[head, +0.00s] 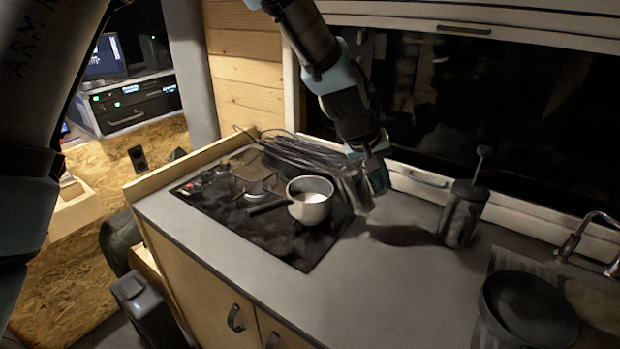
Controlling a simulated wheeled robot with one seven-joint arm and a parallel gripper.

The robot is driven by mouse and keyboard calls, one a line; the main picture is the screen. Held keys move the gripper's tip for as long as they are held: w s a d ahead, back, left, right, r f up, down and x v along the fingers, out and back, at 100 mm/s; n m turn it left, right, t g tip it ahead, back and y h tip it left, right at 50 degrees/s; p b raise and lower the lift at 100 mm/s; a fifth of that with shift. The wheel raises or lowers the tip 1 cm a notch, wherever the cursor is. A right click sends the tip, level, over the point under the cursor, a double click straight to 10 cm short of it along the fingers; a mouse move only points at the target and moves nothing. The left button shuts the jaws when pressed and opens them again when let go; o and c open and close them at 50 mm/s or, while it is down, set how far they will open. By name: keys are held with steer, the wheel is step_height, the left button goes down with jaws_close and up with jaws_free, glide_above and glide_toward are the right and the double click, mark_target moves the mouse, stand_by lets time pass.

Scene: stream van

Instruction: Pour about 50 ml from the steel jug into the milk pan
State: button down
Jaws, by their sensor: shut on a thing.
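The milk pan (310,207), pale metal with a dark handle pointing left, stands on the black hob. Something light shows in its bottom. My gripper (368,182) is just right of the pan, above the counter. It is shut on the steel jug (354,189), a grey metal vessel whose rim is close to the pan's right side. The gripper hides part of the jug. The jug seems raised and somewhat tilted toward the pan, but I cannot tell whether any liquid is flowing.
The black hob (233,228) has a bundle of dark cables (300,152) at its back. A French press (463,212) stands right of my gripper. A dark pan (528,308) lies front right, near the tap (590,238). The counter front centre is clear.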

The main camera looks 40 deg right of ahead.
steer(key=s+d+f+m+t+y, duration=0.1)
steer(key=s+d+f+t+y, duration=0.1)
steer(key=s+f+t, duration=0.1)
steer(key=shift+s+f+t, duration=0.25)
steer(key=shift+f+t, duration=0.35)
steer(key=shift+f, duration=0.25)
stand_by(0.4)
